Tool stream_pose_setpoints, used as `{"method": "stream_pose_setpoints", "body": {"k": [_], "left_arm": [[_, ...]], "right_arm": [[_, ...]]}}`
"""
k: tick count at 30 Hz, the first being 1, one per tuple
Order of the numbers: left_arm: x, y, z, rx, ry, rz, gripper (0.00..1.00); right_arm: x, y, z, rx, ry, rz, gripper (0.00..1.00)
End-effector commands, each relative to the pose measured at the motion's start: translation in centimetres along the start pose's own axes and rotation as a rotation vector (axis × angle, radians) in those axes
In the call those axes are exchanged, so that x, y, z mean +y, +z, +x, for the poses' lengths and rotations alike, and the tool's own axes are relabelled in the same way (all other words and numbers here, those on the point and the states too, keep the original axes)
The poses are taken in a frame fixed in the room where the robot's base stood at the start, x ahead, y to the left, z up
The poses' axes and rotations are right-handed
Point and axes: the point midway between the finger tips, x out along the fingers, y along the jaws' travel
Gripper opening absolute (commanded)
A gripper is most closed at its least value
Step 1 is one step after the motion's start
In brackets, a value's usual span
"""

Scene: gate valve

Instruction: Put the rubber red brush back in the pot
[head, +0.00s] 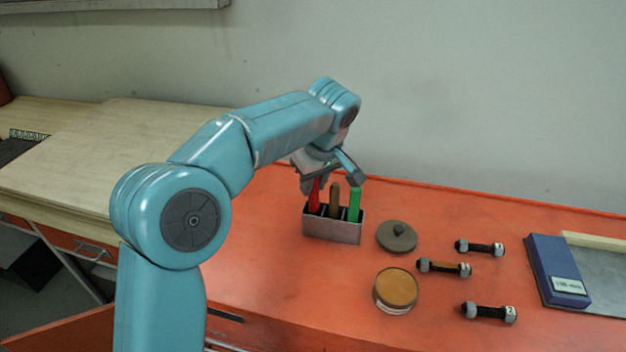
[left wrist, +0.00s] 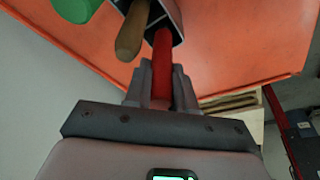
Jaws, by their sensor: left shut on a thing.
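The red brush (head: 314,196) stands upright in the left compartment of the grey metal pot (head: 332,229). Its red handle (left wrist: 162,60) runs between my gripper's fingers in the left wrist view, with its lower end in the pot (left wrist: 172,12). My left gripper (head: 326,180) is above the pot, shut on the red brush's handle. A brown-handled tool (head: 335,200) and a green-handled tool (head: 354,204) stand in the other compartments. The brush head is hidden inside the pot. My right gripper is in neither view.
Right of the pot on the orange bench are a grey knobbed lid (head: 397,237), a round tin (head: 396,290) and several bolts (head: 445,267). A blue box (head: 558,271) lies at the far right. The wall is behind the bench.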

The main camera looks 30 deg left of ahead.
Motion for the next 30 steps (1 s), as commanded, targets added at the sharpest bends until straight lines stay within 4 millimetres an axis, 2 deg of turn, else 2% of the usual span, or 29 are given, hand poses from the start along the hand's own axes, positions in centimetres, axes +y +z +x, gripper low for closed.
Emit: {"method": "stream_pose_setpoints", "body": {"k": [3,4,6,15,19,23,30], "left_arm": [[0.0,0.0,0.0,0.0,0.0,0.0,0.0],[0.0,0.0,0.0,0.0,0.0,0.0,0.31],[0.0,0.0,0.0,0.0,0.0,0.0,0.54],[0.0,0.0,-0.1,0.0,0.0,0.0,0.54],[0.1,0.0,-1.3,0.001,0.003,0.001,0.54],[0.1,0.0,-4.2,0.002,0.005,0.001,0.54],[0.1,0.0,-10.9,0.002,0.005,0.0,0.54]], "right_arm": [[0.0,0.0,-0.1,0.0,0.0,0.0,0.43],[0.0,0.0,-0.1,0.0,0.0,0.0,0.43],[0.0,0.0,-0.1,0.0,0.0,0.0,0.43],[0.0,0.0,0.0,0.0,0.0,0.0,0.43],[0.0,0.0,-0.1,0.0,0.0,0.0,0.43],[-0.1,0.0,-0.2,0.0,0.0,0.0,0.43],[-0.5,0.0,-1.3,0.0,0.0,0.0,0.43]]}}
